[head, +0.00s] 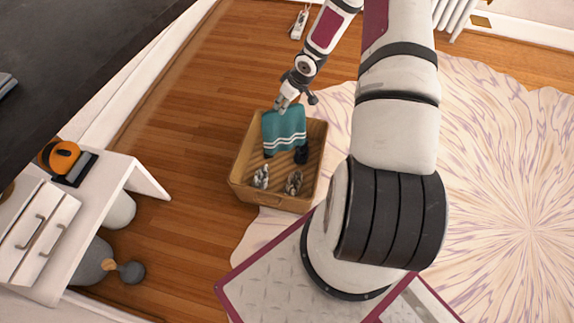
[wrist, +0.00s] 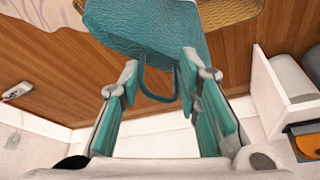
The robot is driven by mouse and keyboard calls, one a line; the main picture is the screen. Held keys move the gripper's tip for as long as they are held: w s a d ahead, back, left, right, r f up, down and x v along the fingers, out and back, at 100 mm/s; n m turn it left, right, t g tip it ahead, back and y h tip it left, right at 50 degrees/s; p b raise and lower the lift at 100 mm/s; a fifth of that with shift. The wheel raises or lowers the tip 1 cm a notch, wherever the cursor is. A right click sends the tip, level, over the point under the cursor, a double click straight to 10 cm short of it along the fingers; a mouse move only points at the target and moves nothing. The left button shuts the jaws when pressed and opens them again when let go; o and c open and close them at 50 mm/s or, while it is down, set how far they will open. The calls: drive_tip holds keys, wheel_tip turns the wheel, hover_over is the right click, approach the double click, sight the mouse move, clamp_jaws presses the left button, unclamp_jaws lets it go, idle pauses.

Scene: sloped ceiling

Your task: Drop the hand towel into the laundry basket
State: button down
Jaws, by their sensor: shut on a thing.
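The teal hand towel (head: 284,128) with pale stripes hangs from my gripper (head: 282,104) over the back part of the basket. In the wrist view the towel (wrist: 150,28) spreads beyond the fingertips, and a teal loop of it lies between the fingers. My gripper (wrist: 158,72) is shut on the towel there. The laundry basket (head: 272,201) is a tan, open box on the floor, directly below the towel. Whether the towel's lower edge touches the basket's inside, I cannot tell. The towel hides part of the basket's back.
Several small grey and dark objects (head: 294,182) lie in the basket. A pale patterned rug (head: 500,170) spreads to the right. A white drawer unit (head: 40,235) with an orange-and-black item (head: 62,158) stands at the left. Wooden floor (head: 190,120) is clear left of the basket.

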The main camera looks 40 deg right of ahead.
drive_tip(key=shift+s+d+f, duration=0.1)
drive_tip(key=shift+d+f, duration=0.05)
drive_tip(key=shift+f, duration=0.4)
wheel_tip(320, 180, down, 6)
drive_tip(key=b, duration=0.6)
drive_tip(key=shift+r+b, duration=0.1)
drive_tip(key=shift+b, duration=0.3)
drive_tip(key=c, duration=1.1)
unclamp_jaws()
drive_tip(key=shift+s+r, duration=0.1)
approach(288, 114)
drive_tip(key=shift+r, duration=0.2)
